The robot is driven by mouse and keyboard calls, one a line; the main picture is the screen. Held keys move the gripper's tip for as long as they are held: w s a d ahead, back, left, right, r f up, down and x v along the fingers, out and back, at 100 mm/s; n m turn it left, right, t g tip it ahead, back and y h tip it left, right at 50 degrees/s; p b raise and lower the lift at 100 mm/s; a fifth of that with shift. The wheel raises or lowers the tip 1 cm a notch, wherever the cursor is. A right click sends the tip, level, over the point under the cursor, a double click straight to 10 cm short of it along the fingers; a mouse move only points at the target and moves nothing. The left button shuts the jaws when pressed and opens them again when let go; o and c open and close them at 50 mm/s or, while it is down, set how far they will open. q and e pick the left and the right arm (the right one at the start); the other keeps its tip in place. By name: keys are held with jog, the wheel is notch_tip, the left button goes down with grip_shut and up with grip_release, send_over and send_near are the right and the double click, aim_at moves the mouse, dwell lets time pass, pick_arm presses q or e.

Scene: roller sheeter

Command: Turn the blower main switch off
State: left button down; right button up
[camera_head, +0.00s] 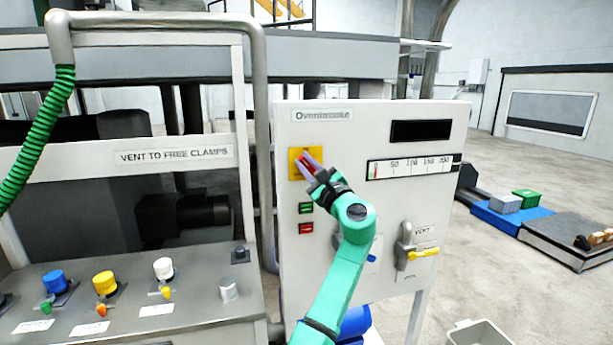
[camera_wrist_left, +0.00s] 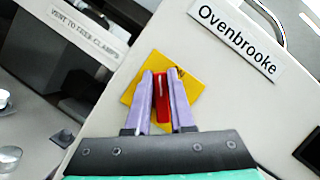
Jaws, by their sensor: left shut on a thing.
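A red switch handle (camera_wrist_left: 161,100) sits on a yellow square plate (camera_head: 293,167) at the upper left of the white Ovenbrooke panel (camera_head: 385,275). The plate also shows in the left wrist view (camera_wrist_left: 190,86), turned like a diamond. My left gripper (camera_head: 307,158) reaches the plate from the lower right. In the left wrist view its two lilac fingers stand on either side of the red handle, shut on it. The fingers hide part of the handle and plate. My right gripper is not in view.
Below the plate are a green button (camera_head: 306,208) and a red button (camera_head: 306,229). A lever with a yellow tip (camera_head: 423,252) is at the right. A console with coloured knobs (camera_head: 105,283) and a grey pipe frame (camera_head: 262,120) stand left.

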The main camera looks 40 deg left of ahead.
pick_arm(q)
jog(key=n+g, duration=0.1)
jog(key=n, duration=0.2)
jog(key=f+n+g+h+b, duration=0.1)
jog(key=n, duration=0.3)
jog(key=n+g+h+b, duration=0.1)
jog(key=n, duration=0.2)
jog(key=shift+s+a+f, duration=0.1)
jog(key=shift+s+f, duration=0.05)
jog(key=shift+f, duration=0.1)
jog(key=shift+n+h, duration=0.3)
jog(key=shift+n, duration=0.1)
jog(key=shift+r, duration=0.15)
jog(key=c, duration=0.8)
grip_release()
jog(key=shift+w, duration=0.4)
jog(key=shift+s, duration=0.1)
jog(key=shift+s+g, duration=0.15)
jog(key=shift+g, duration=0.15)
